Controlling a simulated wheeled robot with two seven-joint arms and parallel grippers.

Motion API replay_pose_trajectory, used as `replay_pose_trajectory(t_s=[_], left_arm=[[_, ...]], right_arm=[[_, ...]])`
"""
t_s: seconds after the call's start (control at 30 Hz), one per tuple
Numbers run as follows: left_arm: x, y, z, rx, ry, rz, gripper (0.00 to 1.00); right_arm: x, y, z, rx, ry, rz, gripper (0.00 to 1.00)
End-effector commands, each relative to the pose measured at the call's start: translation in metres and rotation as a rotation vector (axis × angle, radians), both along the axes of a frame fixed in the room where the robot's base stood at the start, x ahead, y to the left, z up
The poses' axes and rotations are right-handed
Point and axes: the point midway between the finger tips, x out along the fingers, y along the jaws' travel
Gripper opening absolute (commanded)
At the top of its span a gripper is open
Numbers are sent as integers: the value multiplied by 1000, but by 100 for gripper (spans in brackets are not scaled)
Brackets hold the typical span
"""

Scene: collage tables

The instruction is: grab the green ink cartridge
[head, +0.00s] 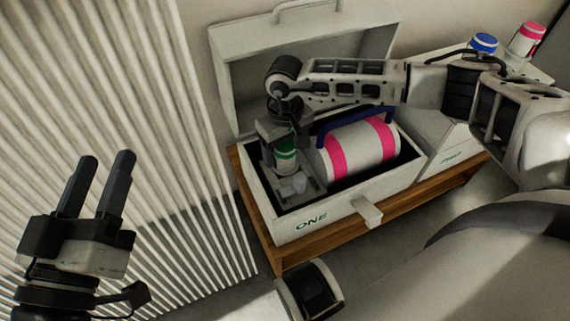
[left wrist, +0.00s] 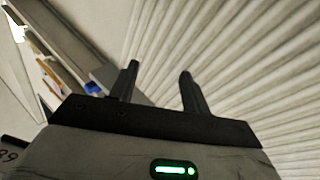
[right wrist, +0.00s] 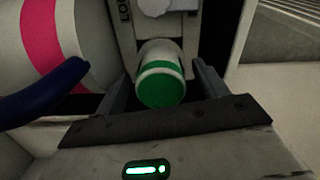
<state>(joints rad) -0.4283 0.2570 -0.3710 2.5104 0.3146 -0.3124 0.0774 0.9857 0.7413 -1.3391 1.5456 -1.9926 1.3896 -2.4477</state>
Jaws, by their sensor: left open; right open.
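The green ink cartridge (head: 286,155) is a small white cylinder with green bands. It stands inside the open box marked ONE (head: 279,225), at the box's left end. In the right wrist view the cartridge's green end (right wrist: 161,88) lies between the two fingers of my right gripper (right wrist: 160,92). That gripper is open, with the fingers on either side of the cartridge; I cannot tell whether either touches it. In the head view my right gripper and arm partly hide the cartridge. My left gripper (head: 97,184) is open and empty at the left, in front of the ribbed wall.
A large white cylinder with pink bands (head: 354,151) and a blue handle (head: 357,124) lies beside the cartridge in the box. A second box (head: 440,150) stands to the right on the wooden table (head: 300,254). Blue-capped (head: 484,43) and pink-capped (head: 529,37) containers stand behind.

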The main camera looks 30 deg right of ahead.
Motion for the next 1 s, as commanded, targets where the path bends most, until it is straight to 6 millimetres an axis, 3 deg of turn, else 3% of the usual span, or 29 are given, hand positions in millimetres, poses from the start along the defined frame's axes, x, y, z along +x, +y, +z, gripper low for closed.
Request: replay_pose_trajectory(t_s=[0.1,0.37,0.57,0.83,0.93,1.0], left_arm=[[3,1,8,22,-84,11,47],[3,2,12,26,-104,14,47],[3,2,12,26,-102,15,47],[3,2,12,26,-101,14,47],[3,1,14,19,-82,7,47],[-1,0,1,-4,18,1,47]], right_arm=[[0,1,-14,1,-2,1,72],[0,0,-15,0,-2,1,72],[0,0,-15,0,-2,1,19],[1,0,-13,1,-3,1,20],[1,1,-3,1,-5,0,20],[1,0,9,1,-5,0,20]])
